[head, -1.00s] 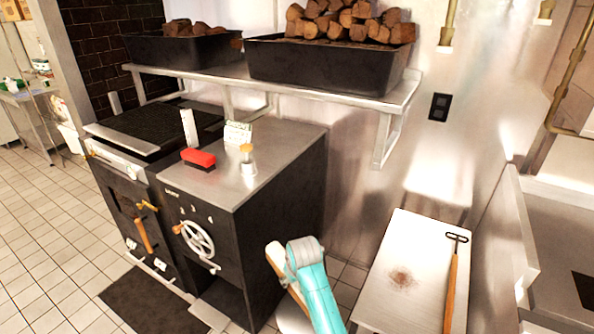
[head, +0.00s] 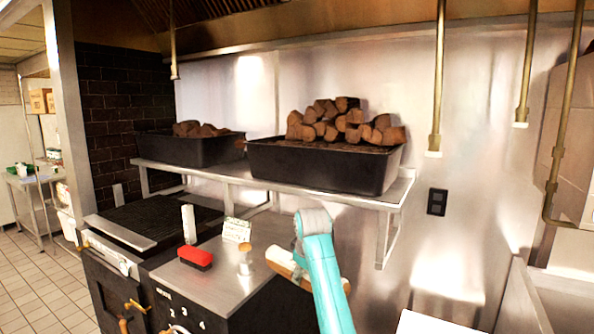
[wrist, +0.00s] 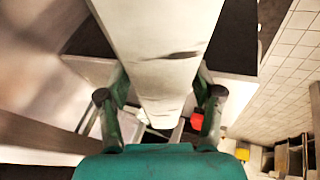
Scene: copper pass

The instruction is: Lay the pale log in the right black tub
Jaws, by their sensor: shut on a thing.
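The pale log (head: 283,262) is held out in front of the black stove, below the shelf; only its left part and a bit at the right show past my teal arm. In the wrist view the pale log (wrist: 160,75) runs lengthwise between the two fingers of my gripper (wrist: 160,108), which is shut on it. In the head view my arm hides most of the grip. The right black tub (head: 312,174) stands on the steel shelf, above and beyond the log. It is heaped with dark brown logs. The left black tub (head: 190,148) holds a smaller heap.
The steel shelf (head: 225,176) carries both tubs on brackets. Below it, the stove top (head: 222,275) bears a red brush (head: 195,257), a small card (head: 237,230) and a wood-topped shaker (head: 244,262). Brass pipes (head: 437,90) hang at the right. The wall socket (head: 437,202) is right of the shelf.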

